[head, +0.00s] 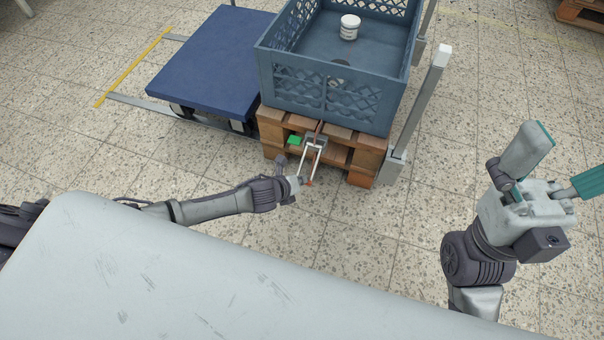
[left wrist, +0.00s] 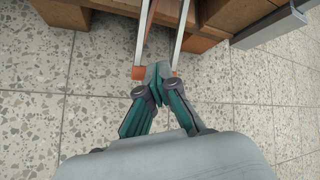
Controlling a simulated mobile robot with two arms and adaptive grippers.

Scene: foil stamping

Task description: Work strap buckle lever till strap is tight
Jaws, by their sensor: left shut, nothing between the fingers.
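The strap buckle (head: 316,140) sits at the front edge of the wooden pallet, below the blue crate. Its lever (head: 304,161) has two pale bars with orange ends and points down toward the floor. A short piece of brown strap (head: 319,127) shows above the buckle. My left gripper (head: 299,183) is at the lever's lower end. In the left wrist view, its closed fingertips (left wrist: 158,72) are between the ends of the lever's two bars (left wrist: 143,40); contact is unclear. My right gripper (head: 571,155) is open and empty, away at the right.
The blue crate (head: 278,75) holds a white jar (head: 349,27) and stands on the pallet (head: 360,160). A green piece (head: 294,140) is left of the buckle. A grey post (head: 420,100) stands right of the pallet; a blue platform (head: 212,62) is left. Front floor is clear.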

